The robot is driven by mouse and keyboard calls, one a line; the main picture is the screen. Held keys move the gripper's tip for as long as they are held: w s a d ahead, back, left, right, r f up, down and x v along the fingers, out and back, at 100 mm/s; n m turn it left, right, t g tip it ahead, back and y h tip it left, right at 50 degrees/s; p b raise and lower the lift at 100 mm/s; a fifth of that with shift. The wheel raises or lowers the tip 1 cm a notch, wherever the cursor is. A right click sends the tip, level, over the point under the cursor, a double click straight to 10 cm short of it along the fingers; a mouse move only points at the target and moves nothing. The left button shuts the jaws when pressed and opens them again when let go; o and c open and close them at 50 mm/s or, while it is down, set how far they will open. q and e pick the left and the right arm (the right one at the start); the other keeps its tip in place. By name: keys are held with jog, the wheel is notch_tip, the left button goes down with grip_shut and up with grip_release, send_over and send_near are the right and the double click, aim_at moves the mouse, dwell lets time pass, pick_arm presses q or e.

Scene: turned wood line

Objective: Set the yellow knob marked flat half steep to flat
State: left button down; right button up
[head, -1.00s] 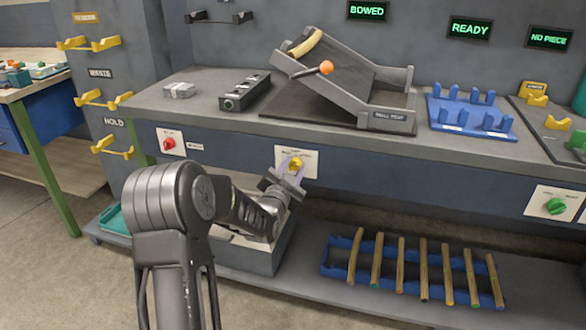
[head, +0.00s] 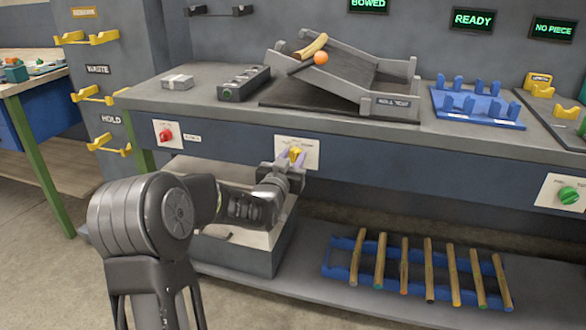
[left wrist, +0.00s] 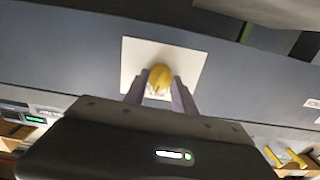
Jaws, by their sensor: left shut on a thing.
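The yellow knob (head: 296,152) sits on a pale plate (head: 312,162) on the front of the grey bench; its lettering is too small to read. My left gripper (head: 291,160) is shut on the knob, one finger on each side. In the left wrist view the knob (left wrist: 160,76) shows between the two fingers (left wrist: 158,88), with a dark line across its face. My right gripper is out of view.
A red knob (head: 165,133) is to the left and a green knob (head: 568,195) to the far right on the bench front. A blue rack (head: 343,243) with several wooden rods lies on the shelf below. A grey bin (head: 262,262) stands under my left arm.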

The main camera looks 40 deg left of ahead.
pick_arm(q)
jog(key=n+b, duration=0.9)
jog(key=shift+a+f, duration=0.1)
jog(key=shift+f, duration=0.2)
jog(key=shift+n+b, duration=0.8)
jog(key=shift+b, duration=0.05)
jog(key=shift+r+n+b, duration=0.15)
jog(key=shift+n+b, duration=0.5)
jog(key=shift+n, duration=0.05)
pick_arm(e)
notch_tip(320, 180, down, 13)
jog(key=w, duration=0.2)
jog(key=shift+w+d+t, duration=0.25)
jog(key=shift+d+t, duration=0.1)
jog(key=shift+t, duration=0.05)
pick_arm(q)
jog(key=shift+r, duration=0.1)
jog(key=c, duration=1)
grip_release()
jog(key=shift+s, duration=0.1)
jog(key=p+v, duration=0.1)
jog(key=v, duration=0.6)
jog(key=shift+s, duration=0.35)
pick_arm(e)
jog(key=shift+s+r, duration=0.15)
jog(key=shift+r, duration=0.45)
